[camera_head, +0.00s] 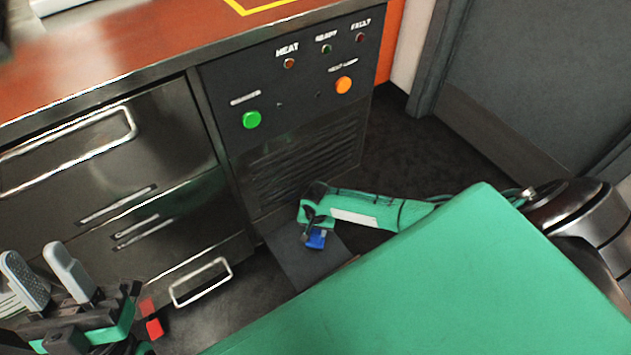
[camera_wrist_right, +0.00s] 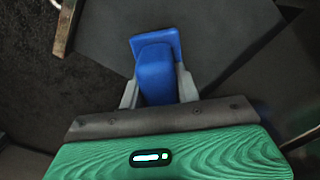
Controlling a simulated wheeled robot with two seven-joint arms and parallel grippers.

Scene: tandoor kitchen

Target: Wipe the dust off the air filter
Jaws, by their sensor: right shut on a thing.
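My right gripper (camera_head: 315,232) reaches down in front of the control cabinet and is shut on a blue tool (camera_wrist_right: 155,75) with a block-like grip and a wider flat end. The blue tool also shows in the head view (camera_head: 316,239). It is over a flat dark grey panel (camera_head: 300,268) low at the cabinet's foot, which also shows in the wrist view (camera_wrist_right: 225,35). I cannot tell whether the tool touches it. A slatted grille (camera_head: 300,165) is above. Which part is the air filter, and any dust, I cannot make out. My left gripper (camera_head: 34,258) is open and empty at lower left.
The control cabinet has a green button (camera_head: 251,119), an orange button (camera_head: 344,85) and small lamps. Steel drawers (camera_head: 110,150) with bar handles stand at left. A reddish counter (camera_head: 120,40) is above. Dark floor (camera_head: 420,150) is clear at right, before a grey door (camera_head: 540,80).

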